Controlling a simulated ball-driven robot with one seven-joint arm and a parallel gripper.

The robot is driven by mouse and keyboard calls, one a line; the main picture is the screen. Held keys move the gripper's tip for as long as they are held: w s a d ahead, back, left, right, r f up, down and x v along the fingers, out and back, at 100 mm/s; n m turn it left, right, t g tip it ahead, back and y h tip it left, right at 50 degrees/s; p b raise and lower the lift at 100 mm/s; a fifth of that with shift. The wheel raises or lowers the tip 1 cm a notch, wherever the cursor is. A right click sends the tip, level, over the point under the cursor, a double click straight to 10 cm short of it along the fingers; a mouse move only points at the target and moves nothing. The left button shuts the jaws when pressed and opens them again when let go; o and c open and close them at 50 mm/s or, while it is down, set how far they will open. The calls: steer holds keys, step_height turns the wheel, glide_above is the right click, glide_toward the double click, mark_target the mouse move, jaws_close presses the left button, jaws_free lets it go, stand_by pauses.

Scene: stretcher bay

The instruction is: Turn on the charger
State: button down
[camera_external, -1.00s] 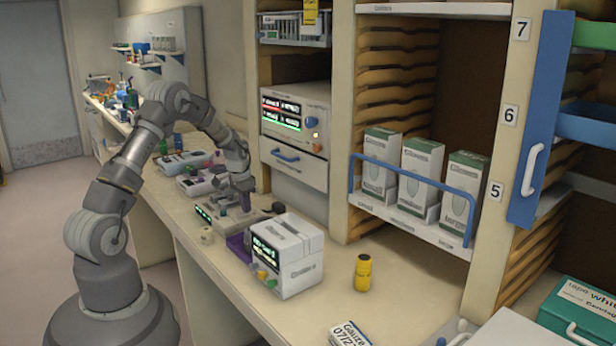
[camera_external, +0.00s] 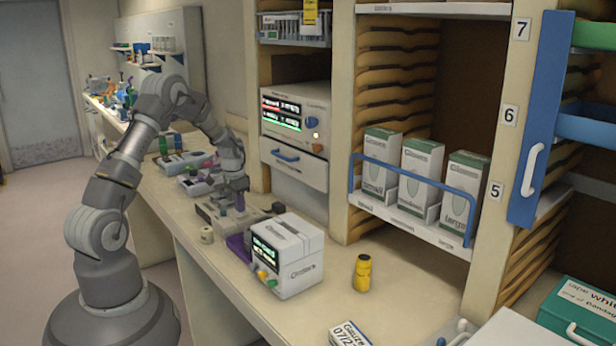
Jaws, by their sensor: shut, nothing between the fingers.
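The flat grey unit on the bench, which looks like the charger (camera_external: 209,222), sits left of the white box-shaped device. Dark upright pieces stand on top of it. No lit display shows on its front. My gripper (camera_external: 240,207) is shut and empty, pointing down over the charger's rear right part. I cannot tell whether the fingertips touch it. The charger's switch is too small to make out, and my gripper hides part of the top.
The white device (camera_external: 287,258) with a lit screen and coloured knobs stands close on the right, with a purple tray (camera_external: 239,247) beside it. A small pale cylinder (camera_external: 207,235) is in front. A yellow bottle (camera_external: 362,274) stands farther right, with clear bench around it.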

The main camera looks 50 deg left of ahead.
mark_target(238, 216)
step_height(238, 216, up, 13)
steer(key=s+p, duration=0.1)
steer(key=p, duration=0.2)
steer(key=shift+d+f, duration=0.1)
steer(key=t+b, duration=0.1)
steer(key=b, duration=0.3)
steer(key=shift+s+r, duration=0.15)
steer(key=shift+r, duration=0.05)
steer(key=shift+f, duration=0.1)
